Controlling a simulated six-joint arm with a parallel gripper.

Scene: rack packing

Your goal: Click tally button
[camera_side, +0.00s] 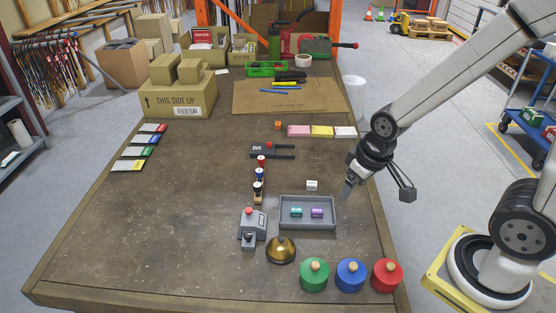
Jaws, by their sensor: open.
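A grey device (253,222) with a red button (249,211) on top and a small dark marked panel stands at the front middle of the table. A second, dark flat device (262,151) with a red button (268,145) and two dark prongs lies farther back. I cannot tell from labels which one is the tally. My gripper (347,190) is open and empty over the right part of the table, right of the grey tray and well apart from both buttons. Its fingers are small and partly merged in this view.
A grey tray (307,226) holds a green and a purple block. A brass bell (281,250) stands right of the grey device. Green, blue and red lidded pots (351,275) line the front right. A stack of small coloured cylinders (260,174) stands behind the device.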

